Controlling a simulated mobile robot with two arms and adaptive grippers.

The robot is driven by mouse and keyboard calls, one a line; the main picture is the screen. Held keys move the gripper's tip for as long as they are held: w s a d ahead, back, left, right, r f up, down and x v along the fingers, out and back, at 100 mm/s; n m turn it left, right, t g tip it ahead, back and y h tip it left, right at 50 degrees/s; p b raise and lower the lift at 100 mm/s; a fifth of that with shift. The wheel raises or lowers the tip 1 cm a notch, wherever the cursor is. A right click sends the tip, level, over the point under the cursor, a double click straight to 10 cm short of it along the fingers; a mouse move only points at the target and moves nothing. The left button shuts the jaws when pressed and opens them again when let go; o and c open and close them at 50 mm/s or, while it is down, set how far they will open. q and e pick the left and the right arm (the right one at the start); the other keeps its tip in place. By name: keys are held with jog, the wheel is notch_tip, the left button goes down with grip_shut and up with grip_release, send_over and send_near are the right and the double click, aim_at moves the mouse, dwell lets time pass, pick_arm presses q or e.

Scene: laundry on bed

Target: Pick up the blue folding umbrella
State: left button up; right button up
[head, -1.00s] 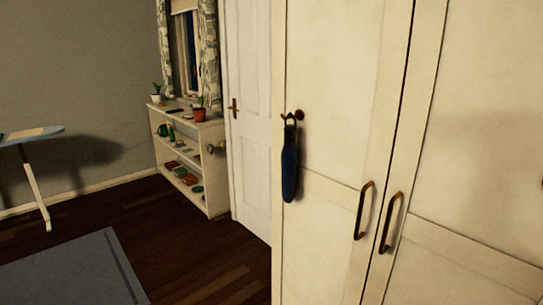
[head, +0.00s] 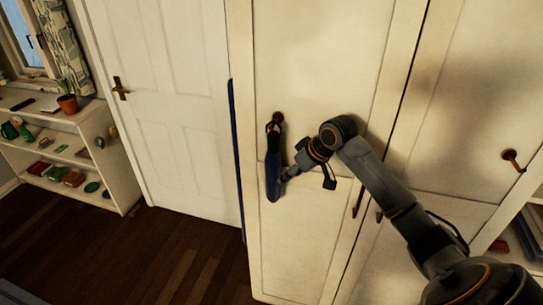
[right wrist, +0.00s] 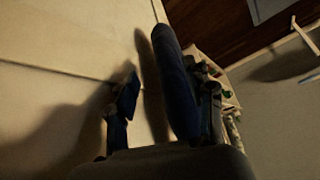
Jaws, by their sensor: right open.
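The blue folding umbrella (head: 273,170) hangs upright by its dark loop from a knob on the cream wardrobe door. My right arm comes in from the right, and its gripper (head: 284,176) is at the umbrella's lower right side. In the right wrist view the umbrella (right wrist: 176,85) lies between the two open fingers of the right gripper (right wrist: 166,105), closer to the right-hand finger. I cannot tell whether that finger touches it. My left gripper is not in view.
The cream wardrobe (head: 310,75) stands right behind the umbrella. A second knob (head: 513,159) is on the right. A white door (head: 165,110) and a low shelf (head: 120,170) with small items are on the left. Dark wooden floor (head: 180,245) is clear there.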

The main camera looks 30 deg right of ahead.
aim_at(281, 165)
notch_tip(281, 165, up, 11)
jog(key=s+n+p, duration=0.2)
jog(key=s, duration=0.1)
jog(key=x, duration=0.2)
jog(key=p+x, duration=0.1)
jog(key=x, duration=0.5)
jog(key=shift+w+a+r+p, duration=0.25)
jog(key=shift+w+r+p, duration=0.05)
jog(key=shift+w+p, duration=0.1)
jog(key=p+x, duration=0.3)
jog(key=x, duration=0.2)
jog(key=shift+s+f, duration=0.15)
jog(key=shift+f, duration=0.35)
jog(key=shift+d, duration=0.1)
jog(key=c, duration=0.9)
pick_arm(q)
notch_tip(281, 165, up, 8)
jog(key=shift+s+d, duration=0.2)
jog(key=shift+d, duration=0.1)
pick_arm(e)
jog(key=shift+r, duration=0.1)
jog(key=shift+c, duration=0.8)
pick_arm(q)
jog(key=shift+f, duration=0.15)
